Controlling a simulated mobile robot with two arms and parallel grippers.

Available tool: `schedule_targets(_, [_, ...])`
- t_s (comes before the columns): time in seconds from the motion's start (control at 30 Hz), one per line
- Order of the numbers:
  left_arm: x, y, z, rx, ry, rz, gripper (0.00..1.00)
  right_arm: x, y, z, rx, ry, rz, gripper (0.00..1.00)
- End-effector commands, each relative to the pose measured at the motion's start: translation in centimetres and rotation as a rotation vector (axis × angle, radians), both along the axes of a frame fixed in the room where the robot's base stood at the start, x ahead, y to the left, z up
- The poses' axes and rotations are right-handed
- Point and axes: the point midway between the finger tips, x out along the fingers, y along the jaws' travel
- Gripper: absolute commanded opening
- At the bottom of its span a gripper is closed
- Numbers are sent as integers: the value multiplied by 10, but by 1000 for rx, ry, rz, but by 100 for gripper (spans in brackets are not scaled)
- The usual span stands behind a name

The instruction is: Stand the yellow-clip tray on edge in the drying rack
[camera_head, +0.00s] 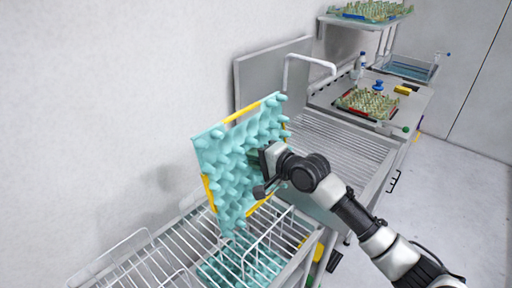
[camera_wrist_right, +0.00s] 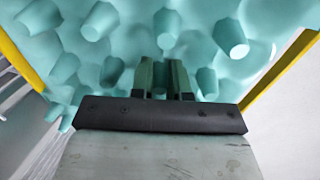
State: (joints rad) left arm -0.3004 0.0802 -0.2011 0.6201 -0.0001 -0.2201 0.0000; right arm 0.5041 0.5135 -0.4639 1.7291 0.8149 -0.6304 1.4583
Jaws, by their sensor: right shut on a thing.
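The yellow-clip tray (camera_head: 215,160) is a teal, knobbly egg tray with yellow strips on its edges. It is held upright and tilted above the wire drying rack (camera_head: 150,255), its lower corner close to the rack's wires; I cannot tell whether they touch. My right gripper (camera_head: 264,160) is shut on the tray near its right side. In the right wrist view the fingers (camera_wrist_right: 161,78) are among the tray's teal knobs (camera_wrist_right: 103,20), with yellow strips at both sides. My left gripper is not in view.
Another teal tray (camera_head: 225,268) lies low beneath the rack's wires. A ribbed drainboard (camera_head: 345,140) and a counter with a green egg tray (camera_head: 367,103) stand behind. A faucet (camera_head: 310,60) rises nearby. A white wall bounds the left; the floor at right is clear.

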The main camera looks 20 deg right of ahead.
Motion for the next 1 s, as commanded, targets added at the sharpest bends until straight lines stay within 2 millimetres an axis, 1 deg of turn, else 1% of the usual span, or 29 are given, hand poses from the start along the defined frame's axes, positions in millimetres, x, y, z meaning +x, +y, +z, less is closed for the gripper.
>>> schedule_targets(0.03, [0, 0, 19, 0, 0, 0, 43, 0, 0, 12, 3, 2, -1, 0])
schedule_targets(0.1, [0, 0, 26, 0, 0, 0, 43, -1, 0, 12, 1, 1, -1, 0])
schedule_targets(0.2, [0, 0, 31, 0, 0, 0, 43, -1, 0, 11, 1, 1, -3, 0])
schedule_targets(0.27, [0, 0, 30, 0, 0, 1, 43, -1, 0, 8, 1, -1, -3, 0])
schedule_targets(0.7, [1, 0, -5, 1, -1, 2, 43, -1, 0, -25, 0, -2, -3, 0])
schedule_targets(1.0, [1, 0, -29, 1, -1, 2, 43, -1, 0, -44, 0, -2, -3, 0])
